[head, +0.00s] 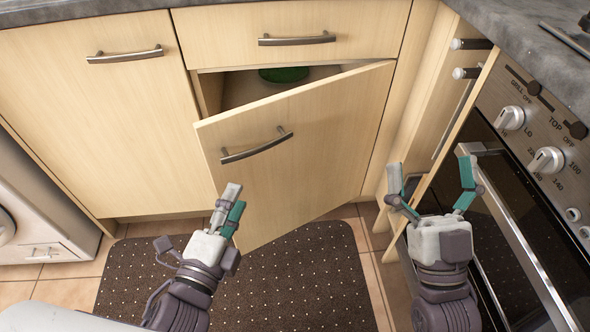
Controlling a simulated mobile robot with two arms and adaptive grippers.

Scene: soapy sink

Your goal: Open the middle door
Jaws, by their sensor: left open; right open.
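The middle door (310,140) is a light wood cabinet door with a curved metal handle (256,145). It stands partly open, with its left edge swung out toward me and its right side at the cabinet. My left gripper (236,190) is at the door's lower left edge, below the handle. Its fingers look near or against the door; I cannot tell if they touch. My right gripper (431,176) is open and empty, fingers spread, to the right of the door in front of the oven side.
A green item (284,74) shows inside the cabinet opening. A closed drawer (290,28) is above, and a closed left door (95,110) stands beside. The oven (520,190) is close on the right. A dark dotted mat (290,285) lies on the tiled floor.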

